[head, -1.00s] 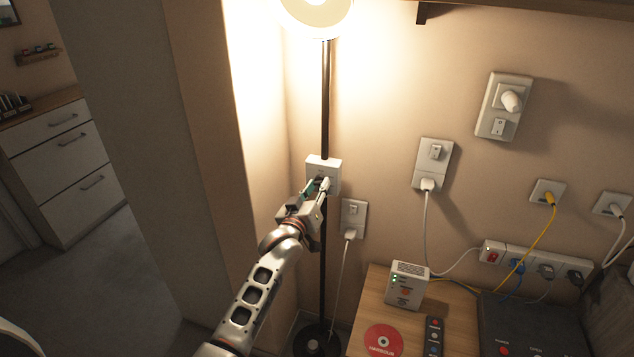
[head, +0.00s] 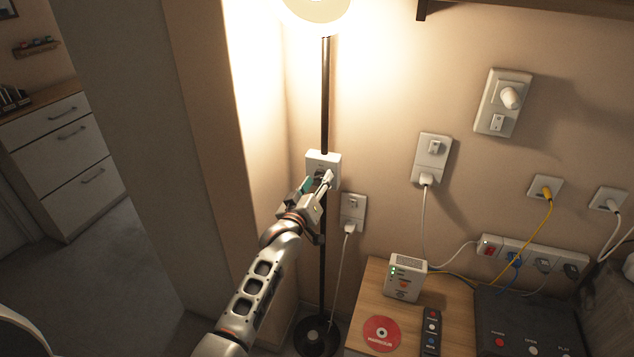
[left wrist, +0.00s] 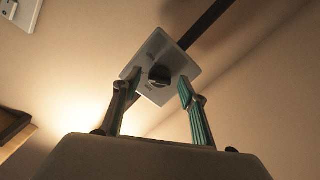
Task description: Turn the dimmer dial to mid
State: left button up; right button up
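The dimmer dial is a round black knob (left wrist: 159,76) on a white square box that shows in the left wrist view (left wrist: 160,50). The box (head: 323,157) is on the dark pole of a lit lamp in the head view, where my gripper partly covers it. My left gripper (head: 316,181) is in front of the box. In the left wrist view its two teal-padded fingers (left wrist: 159,79) are open, one on each side of the dial, with visible gaps to it. Whether the fingertips reach the dial's depth is hard to tell. My right gripper is not in view.
The lamp pole (head: 325,95) stands on a round black base (head: 316,337). A socket (head: 352,210) with a plug is right of the pole. A wooden table (head: 455,313) holds a white router (head: 405,278), red disc (head: 381,334) and remote (head: 431,332). Wall plates are further right.

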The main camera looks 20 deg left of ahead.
pick_arm(q)
jog(key=s, duration=1.2)
jog(key=shift+a, duration=0.2)
jog(key=s+f+m+g, duration=0.3)
jog(key=s+f+m, duration=0.2)
jog(key=s+f, duration=0.7)
jog(key=s+d+f+m+g+h, duration=0.1)
jog(key=s+f+m+g, duration=0.3)
jog(key=s+f, duration=0.9)
jog(key=s, duration=0.6)
jog(key=shift+d+m+h, duration=0.3)
jog(key=shift+m, duration=0.1)
